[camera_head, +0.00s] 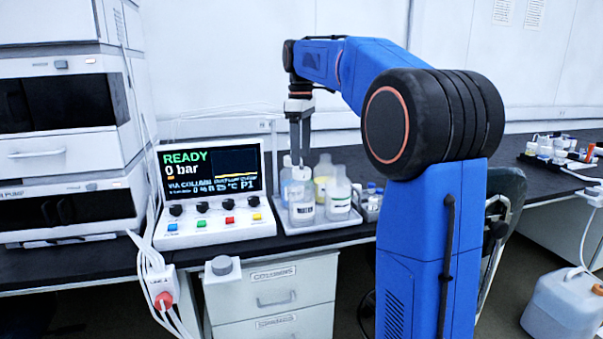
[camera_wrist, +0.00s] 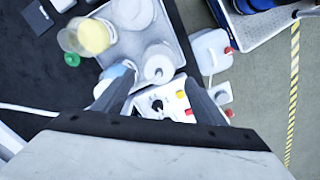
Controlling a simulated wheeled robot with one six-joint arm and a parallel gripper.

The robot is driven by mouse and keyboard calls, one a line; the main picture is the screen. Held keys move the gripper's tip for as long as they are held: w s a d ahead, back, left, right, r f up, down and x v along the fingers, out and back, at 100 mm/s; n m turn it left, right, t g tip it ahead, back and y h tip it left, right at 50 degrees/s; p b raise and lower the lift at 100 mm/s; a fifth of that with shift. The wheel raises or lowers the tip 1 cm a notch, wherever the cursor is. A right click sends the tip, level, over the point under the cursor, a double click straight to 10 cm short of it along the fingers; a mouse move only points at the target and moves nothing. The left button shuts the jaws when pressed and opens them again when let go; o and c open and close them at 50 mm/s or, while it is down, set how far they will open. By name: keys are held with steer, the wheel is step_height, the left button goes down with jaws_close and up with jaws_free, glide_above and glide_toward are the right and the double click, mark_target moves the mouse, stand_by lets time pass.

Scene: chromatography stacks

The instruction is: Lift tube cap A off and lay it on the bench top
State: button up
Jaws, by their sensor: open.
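I cannot tell which part is tube cap A; no cap carries a readable mark. My gripper (camera_head: 300,162) hangs fingers down over the bottle tray (camera_head: 322,228), above or in front of the bottles. It is open, and nothing shows held between the fingers in the wrist view (camera_wrist: 155,95). A labelled clear bottle (camera_head: 302,207) stands at the tray's front, below the fingers. Another clear bottle (camera_head: 338,197) stands to its right, with a yellow-filled bottle (camera_head: 322,178) behind. A white round top (camera_wrist: 159,64) shows just beyond the fingers. A small green cap-like piece (camera_wrist: 72,60) lies on the dark bench (camera_wrist: 52,80).
The control panel with a READY screen (camera_head: 212,185) stands left of the tray. A small vial rack (camera_head: 371,203) is to the right. Instrument stacks (camera_head: 70,140) fill the left side. Dark bench top (camera_head: 100,262) is bare in front of the stack. A drawer unit (camera_head: 272,290) is below.

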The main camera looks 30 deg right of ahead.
steer(key=shift+d+f, duration=0.1)
steer(key=shift+f, duration=2.05)
steer(key=c, duration=1.2)
steer(key=shift+r, duration=7)
